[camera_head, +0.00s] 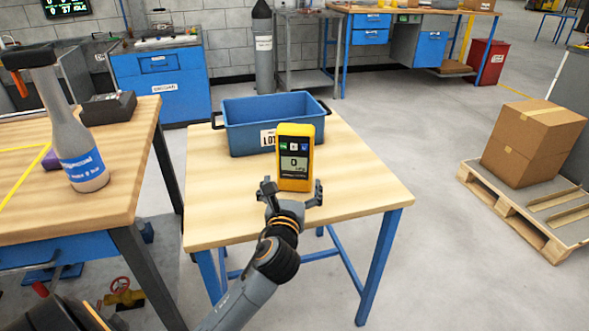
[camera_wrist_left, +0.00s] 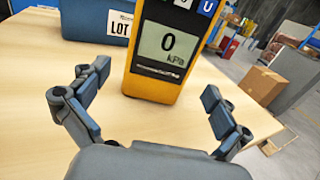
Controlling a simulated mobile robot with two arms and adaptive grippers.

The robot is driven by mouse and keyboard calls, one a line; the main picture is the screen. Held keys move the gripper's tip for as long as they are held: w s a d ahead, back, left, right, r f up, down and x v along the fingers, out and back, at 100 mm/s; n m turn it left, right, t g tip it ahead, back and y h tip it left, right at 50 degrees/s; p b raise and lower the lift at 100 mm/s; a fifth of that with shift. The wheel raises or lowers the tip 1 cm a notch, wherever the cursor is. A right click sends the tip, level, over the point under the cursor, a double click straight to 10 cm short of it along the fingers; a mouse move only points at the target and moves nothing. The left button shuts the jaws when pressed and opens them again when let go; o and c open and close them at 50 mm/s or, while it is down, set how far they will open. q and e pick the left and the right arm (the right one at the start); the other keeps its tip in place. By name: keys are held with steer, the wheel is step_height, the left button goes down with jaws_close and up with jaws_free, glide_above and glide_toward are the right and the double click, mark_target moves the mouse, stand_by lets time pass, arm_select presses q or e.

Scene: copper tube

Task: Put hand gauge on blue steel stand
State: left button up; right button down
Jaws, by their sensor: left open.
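The hand gauge, a yellow device (camera_head: 296,158) with a display reading 0, stands upright on a small wooden-topped table (camera_head: 368,190) with blue steel legs, in front of a blue bin. It fills the upper middle of the left wrist view (camera_wrist_left: 165,48). My left gripper (camera_head: 292,191) is open just in front of the gauge. In the left wrist view its fingers (camera_wrist_left: 157,85) are spread wide on either side of the gauge's lower part, with nothing gripped. No separate blue steel stand can be made out. My right gripper is not seen.
The blue bin (camera_head: 246,112) with a LOT label sits at the table's back. A workbench (camera_head: 120,180) at left holds a grey bottle (camera_head: 70,130) and a dark box (camera_head: 108,107). Cartons (camera_head: 533,140) sit on a pallet at right. The small table's right side is clear.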

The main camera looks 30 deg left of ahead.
arm_select(q)
steer(key=v, duration=0.6)
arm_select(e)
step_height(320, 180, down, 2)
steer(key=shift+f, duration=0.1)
